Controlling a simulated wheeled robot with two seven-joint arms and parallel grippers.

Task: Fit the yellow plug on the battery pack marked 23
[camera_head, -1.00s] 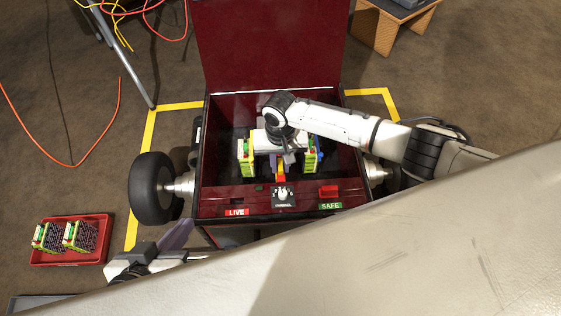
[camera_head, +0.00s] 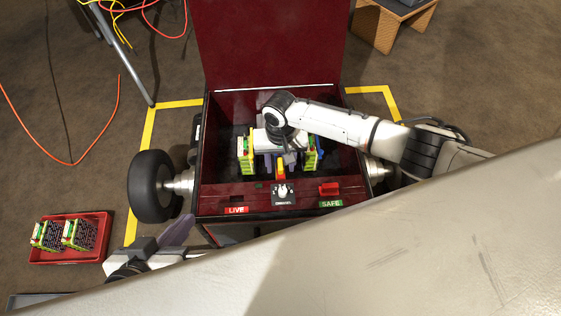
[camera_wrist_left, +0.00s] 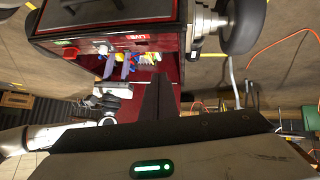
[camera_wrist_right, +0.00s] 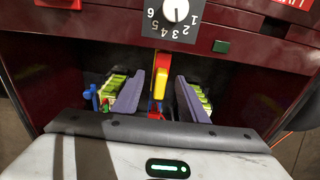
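Two green-and-yellow battery packs stand in the dark red box, one at left (camera_head: 246,157) and one at right (camera_head: 311,153). I cannot read their numbers. A yellow plug (camera_wrist_right: 161,76) with red parts shows between the purple fingers of my right gripper (camera_wrist_right: 160,98), with gaps beside it. The plug also shows in the head view (camera_head: 281,171). The right gripper (camera_head: 277,158) is open, low inside the box between the packs. My left gripper (camera_wrist_left: 156,98) has its fingers together, empty, outside the box's front left; one purple finger shows in the head view (camera_head: 177,232).
A numbered rotary dial (camera_head: 283,194) sits on the box's front panel, between a LIVE label (camera_head: 236,210) and a SAFE label (camera_head: 330,203). A red switch (camera_head: 329,189) is above SAFE. A red tray (camera_head: 70,256) with two more packs lies on the floor at left.

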